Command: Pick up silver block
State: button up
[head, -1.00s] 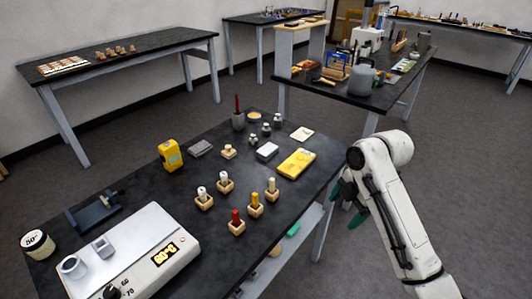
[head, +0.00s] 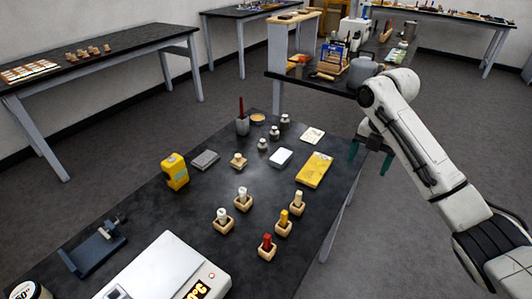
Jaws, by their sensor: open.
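A small pale silver-white block (head: 280,158) lies flat on the near black table (head: 190,228), left of a yellow packet. A darker grey flat block (head: 205,160) lies further left, beside a yellow device. I cannot tell for certain which is the silver block; the pale one looks more like it. My gripper (head: 370,157) hangs at the table's right edge, its green fingers apart and empty. It is to the right of both blocks and touches neither.
Small metal weights (head: 263,145) stand behind the pale block. Several vials in wooden holders (head: 243,199) stand in front. A hot plate (head: 160,270) fills the near left.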

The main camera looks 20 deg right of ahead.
aim_at(281, 158)
jog(key=i+j, duration=0.75)
jog(key=j, duration=0.1)
